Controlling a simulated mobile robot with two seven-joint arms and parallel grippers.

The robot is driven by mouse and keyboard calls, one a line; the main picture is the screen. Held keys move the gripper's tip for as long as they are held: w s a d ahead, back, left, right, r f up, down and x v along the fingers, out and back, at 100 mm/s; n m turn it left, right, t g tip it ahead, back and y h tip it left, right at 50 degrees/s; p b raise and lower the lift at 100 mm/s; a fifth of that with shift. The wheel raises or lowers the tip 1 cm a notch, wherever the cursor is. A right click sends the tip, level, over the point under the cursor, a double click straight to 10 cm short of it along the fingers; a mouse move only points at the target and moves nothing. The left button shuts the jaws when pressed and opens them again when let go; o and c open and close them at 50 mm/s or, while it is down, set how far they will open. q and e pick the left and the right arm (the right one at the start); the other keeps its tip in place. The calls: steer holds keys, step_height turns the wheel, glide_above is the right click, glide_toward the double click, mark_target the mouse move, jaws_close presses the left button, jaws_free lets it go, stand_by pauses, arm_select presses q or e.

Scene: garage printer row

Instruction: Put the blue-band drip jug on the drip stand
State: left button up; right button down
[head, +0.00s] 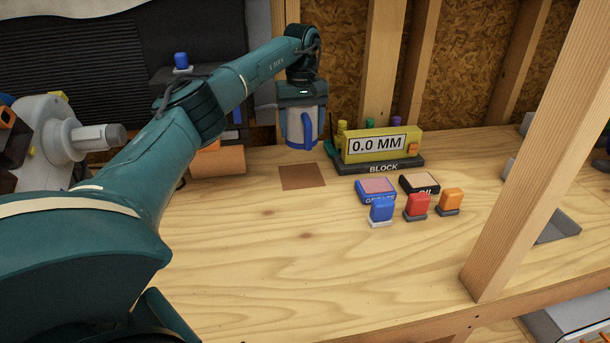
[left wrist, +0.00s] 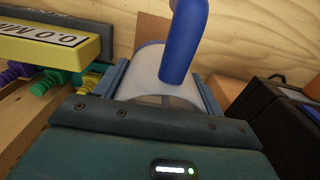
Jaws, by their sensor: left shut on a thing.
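The jug (head: 293,132) is pale and whitish with a blue handle, and hangs upright from my left gripper (head: 303,102) at the back of the bench. My left gripper is shut on it. In the left wrist view the jug (left wrist: 147,72) sits between the two fingers (left wrist: 163,88), its blue handle toward the camera. A brown square patch (head: 302,177) lies on the bench just in front of and below the jug. I cannot tell for sure which thing is the drip stand. My right gripper is not in view.
A yellow gauge reading 0.0 MM (head: 375,145) stands on a dark block right of the jug. Two pads and blue, red (head: 417,205) and orange stamps lie before it. An orange-brown box (head: 217,160) is left. A wooden post (head: 535,150) crosses the right. The front bench is clear.

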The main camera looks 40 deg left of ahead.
arm_select(q)
step_height(320, 180, down, 10)
steer(key=shift+a, duration=0.15)
stand_by(0.4)
steer(key=shift+f, duration=0.15)
steer(key=o, duration=1)
step_height(320, 180, up, 12)
steer(key=shift+r, duration=0.15)
stand_by(0.3)
